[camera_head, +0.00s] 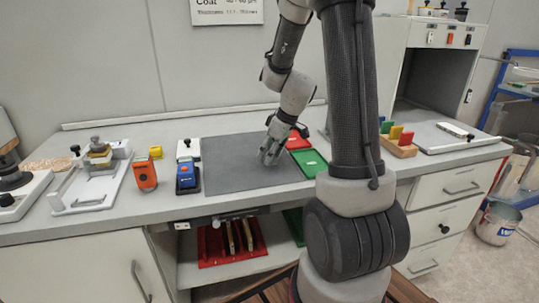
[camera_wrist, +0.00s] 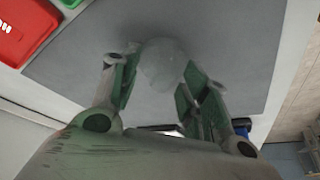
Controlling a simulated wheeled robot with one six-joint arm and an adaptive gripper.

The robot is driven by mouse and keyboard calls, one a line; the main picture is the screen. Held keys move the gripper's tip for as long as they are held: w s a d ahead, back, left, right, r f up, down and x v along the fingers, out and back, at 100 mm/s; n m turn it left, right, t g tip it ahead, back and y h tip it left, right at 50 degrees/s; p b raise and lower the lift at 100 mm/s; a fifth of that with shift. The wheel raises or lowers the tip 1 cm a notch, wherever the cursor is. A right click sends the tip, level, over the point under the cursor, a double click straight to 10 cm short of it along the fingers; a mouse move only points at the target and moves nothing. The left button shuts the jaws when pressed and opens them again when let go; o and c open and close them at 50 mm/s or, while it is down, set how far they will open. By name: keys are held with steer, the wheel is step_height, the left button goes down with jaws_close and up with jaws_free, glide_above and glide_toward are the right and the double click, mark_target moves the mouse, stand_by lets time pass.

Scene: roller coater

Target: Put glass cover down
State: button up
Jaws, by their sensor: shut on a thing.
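The glass cover (camera_wrist: 163,66) is a pale, see-through round piece between the fingers in the wrist view. My gripper (camera_wrist: 160,85) is shut on it from both sides. In the head view my gripper (camera_head: 270,152) hangs low over the dark grey mat (camera_head: 232,178) on the bench, near the mat's right part. The cover is too small and faint to make out clearly there. I cannot tell whether the cover touches the mat or hangs just above it.
Red (camera_head: 297,140) and green (camera_head: 308,162) cases lie right of the mat. A blue device (camera_head: 186,176) and an orange device (camera_head: 145,174) stand to its left. A wooden block with coloured tabs (camera_head: 398,147) is farther right. The mat's left part is clear.

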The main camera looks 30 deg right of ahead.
steer(key=shift+f, duration=0.35)
steer(key=shift+f, duration=0.1)
steer(key=o, duration=1)
steer(key=v, duration=1.2)
steer(key=s+a+r+m+h, duration=0.1)
steer(key=s+a+r+m, duration=0.2)
steer(key=s, duration=0.7)
steer(key=s+a+r+m+h, duration=0.1)
steer(key=s+a+r, duration=0.3)
steer(key=s, duration=0.5)
steer(key=shift+s+a+m, duration=0.15)
steer(key=shift+s+m, duration=0.2)
steer(key=shift+m, duration=0.55)
